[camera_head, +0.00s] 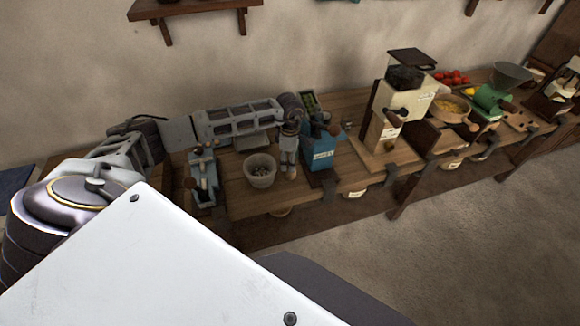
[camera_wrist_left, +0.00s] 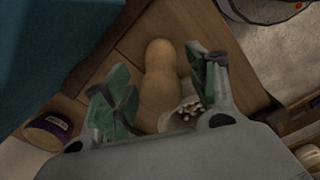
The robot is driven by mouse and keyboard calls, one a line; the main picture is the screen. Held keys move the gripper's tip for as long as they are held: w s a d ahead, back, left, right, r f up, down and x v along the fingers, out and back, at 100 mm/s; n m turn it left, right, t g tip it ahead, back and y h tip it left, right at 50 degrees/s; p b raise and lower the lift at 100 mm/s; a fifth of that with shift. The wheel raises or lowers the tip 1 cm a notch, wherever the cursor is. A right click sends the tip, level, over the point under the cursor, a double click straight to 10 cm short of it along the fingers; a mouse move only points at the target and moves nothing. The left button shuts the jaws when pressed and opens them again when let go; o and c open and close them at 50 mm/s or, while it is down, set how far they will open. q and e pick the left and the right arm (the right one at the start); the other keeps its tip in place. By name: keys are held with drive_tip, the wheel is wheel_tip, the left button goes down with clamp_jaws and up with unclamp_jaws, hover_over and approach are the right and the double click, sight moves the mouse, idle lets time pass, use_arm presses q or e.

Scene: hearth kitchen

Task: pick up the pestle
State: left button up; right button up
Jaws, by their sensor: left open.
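The pestle (camera_wrist_left: 160,75) is a tan, rounded, bulbous wooden piece in the left wrist view, lying between the two green-padded fingers of my left gripper (camera_wrist_left: 160,100). The gripper is open around it, and I cannot tell whether either finger touches it. In the head view my left gripper (camera_head: 290,148) points down over the bench, just right of a pale bowl (camera_head: 260,178). The pestle is hard to tell apart from the gripper there. The bowl holds small pale pieces, which show in the wrist view beside the pestle. My right gripper is not in view.
A blue grinder (camera_head: 320,155) stands close to the right of my left gripper. A grey-blue hand mill (camera_head: 203,178) stands left of the bowl. A large cream grinder (camera_head: 392,112) stands further right on the wooden bench (camera_head: 240,203). The bench's front edge is near.

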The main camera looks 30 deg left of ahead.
use_arm(q)
drive_tip(key=shift+f, duration=0.55)
clamp_jaws()
